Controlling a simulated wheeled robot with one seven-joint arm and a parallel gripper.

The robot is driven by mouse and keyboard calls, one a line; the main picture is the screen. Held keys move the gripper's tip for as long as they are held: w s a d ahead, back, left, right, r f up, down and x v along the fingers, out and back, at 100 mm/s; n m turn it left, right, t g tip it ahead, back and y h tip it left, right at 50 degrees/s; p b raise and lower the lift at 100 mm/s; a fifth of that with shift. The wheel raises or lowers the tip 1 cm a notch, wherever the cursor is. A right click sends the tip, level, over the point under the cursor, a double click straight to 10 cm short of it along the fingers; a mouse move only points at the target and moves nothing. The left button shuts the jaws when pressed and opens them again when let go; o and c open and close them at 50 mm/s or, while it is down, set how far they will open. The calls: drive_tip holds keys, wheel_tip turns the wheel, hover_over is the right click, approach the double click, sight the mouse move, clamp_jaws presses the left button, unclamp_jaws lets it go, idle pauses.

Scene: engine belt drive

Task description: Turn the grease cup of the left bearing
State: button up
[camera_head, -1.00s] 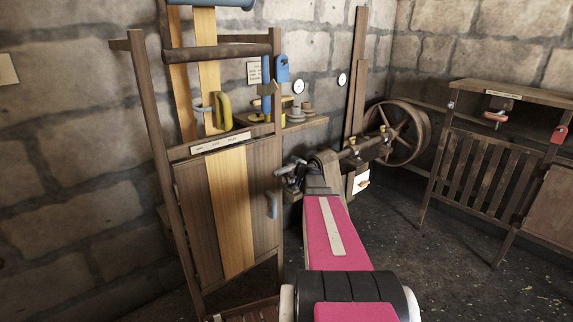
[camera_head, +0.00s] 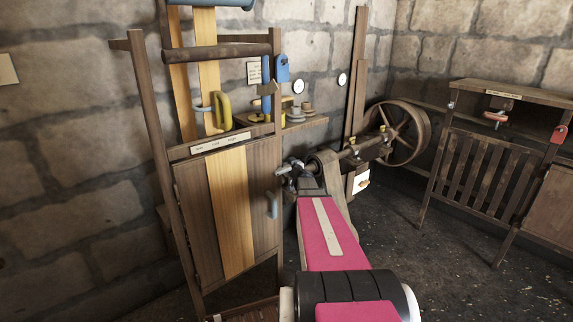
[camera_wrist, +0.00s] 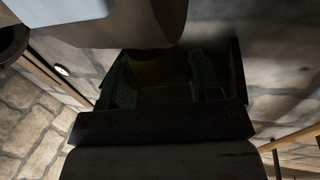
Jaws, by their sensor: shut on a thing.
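My pink arm reaches toward the line shaft, and my gripper (camera_head: 289,168) is at the shaft's left end, by the left bearing. In the wrist view my gripper (camera_wrist: 160,88) shows its two dark fingers on either side of a dim brownish-yellow piece, the grease cup (camera_wrist: 155,70). The fingers are shut on it. In the head view the left bearing and its cup are mostly hidden behind my gripper and wrist. The shaft (camera_head: 366,147) runs right from there to a large spoked wheel (camera_head: 405,133).
A wooden cabinet (camera_head: 228,210) with a blue handle stands close left of my arm. A shelf (camera_head: 305,125) with small parts is just above my gripper. A slatted wooden stand (camera_head: 475,165) is at right. The floor between is clear.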

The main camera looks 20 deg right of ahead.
drive_tip(key=shift+r+m+h, duration=0.15)
drive_tip(key=shift+m+h, duration=0.75)
drive_tip(key=shift+h, duration=0.5)
drive_tip(key=o, duration=0.9)
drive_tip(key=s, duration=1)
drive_tip(key=shift+s+a, duration=0.35)
drive_tip(key=shift+s, duration=0.05)
